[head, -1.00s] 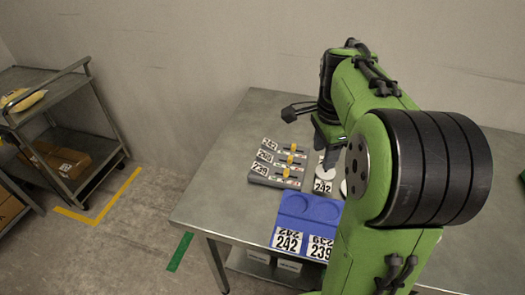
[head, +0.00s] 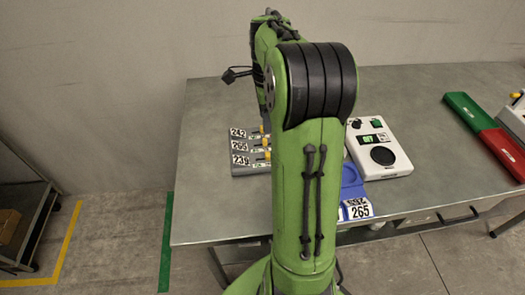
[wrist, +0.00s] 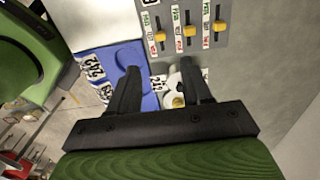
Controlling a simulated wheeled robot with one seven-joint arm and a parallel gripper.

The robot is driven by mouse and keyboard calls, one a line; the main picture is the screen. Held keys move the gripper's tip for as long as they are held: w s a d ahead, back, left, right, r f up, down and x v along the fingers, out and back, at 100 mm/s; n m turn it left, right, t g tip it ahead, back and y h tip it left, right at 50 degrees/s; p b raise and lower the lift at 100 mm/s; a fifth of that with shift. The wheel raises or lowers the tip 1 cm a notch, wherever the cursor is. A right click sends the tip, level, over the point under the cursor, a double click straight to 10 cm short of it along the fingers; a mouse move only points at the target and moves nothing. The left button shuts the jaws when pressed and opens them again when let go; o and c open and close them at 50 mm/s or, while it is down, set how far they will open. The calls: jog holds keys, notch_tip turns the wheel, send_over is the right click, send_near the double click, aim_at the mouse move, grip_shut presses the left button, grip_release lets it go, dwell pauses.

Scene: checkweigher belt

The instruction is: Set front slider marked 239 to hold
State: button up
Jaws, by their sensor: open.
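The grey slider panel (head: 237,169) stands on the table left of my arm in the head view, with rows marked 242, 265 and 239. The front row's 239 label (head: 240,160) is nearest me; its yellow knob (head: 267,155) is beside my arm. In the wrist view three yellow knobs show at the top; the leftmost knob (wrist: 160,36) appears to be the front one. My gripper (wrist: 160,78) is open, its fingers apart below the panel in that picture, touching no knob. The head view hides my gripper behind the arm.
A blue tray (wrist: 130,52) with number cards lies beside the panel. White round pieces (wrist: 173,82) show between my fingers. A white scale (head: 395,165) with a lit display stands right of my arm. Green (head: 468,109) and red (head: 505,148) bins lie farther right.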

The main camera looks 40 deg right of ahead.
aim_at(267, 154)
notch_tip(267, 154, down, 14)
jog(key=b, duration=0.4)
jog(key=shift+c, duration=0.2)
jog(key=shift+r, duration=0.1)
grip_shut()
